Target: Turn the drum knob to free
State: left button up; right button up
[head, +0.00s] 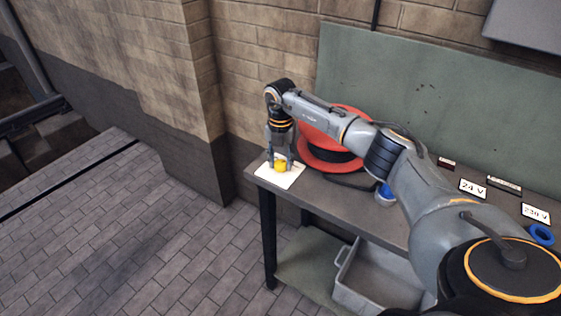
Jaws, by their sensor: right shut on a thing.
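A yellow knob (281,166) sits over a white plate (288,183) at the left end of the workbench. My right gripper (280,164) points down from above and is shut on this knob. The gripper's fingers cover part of the knob, so its pointer and any markings cannot be read. An orange-red drum (318,157) with a dark middle stands just right of the gripper, partly hidden behind my right arm. My left gripper is not in view.
The workbench (335,203) stands against a brick wall and a green back panel (430,90). Blue rings (541,234) and label cards, "24 V" (473,188) and "230 V" (535,214), lie to the right. A grey bin (375,283) is below. The floor at left is clear.

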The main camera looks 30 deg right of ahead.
jog(key=n+b, duration=0.1)
jog(key=n, duration=0.3)
jog(key=shift+n, duration=0.3)
jog(key=n+b, duration=0.1)
jog(key=n, duration=0.2)
jog(key=shift+n, duration=0.4)
jog(key=n+b, duration=0.1)
jog(key=n, duration=0.2)
jog(key=shift+n+b, duration=0.4)
jog(key=shift+n, duration=1.8)
jog(key=o, duration=1.2)
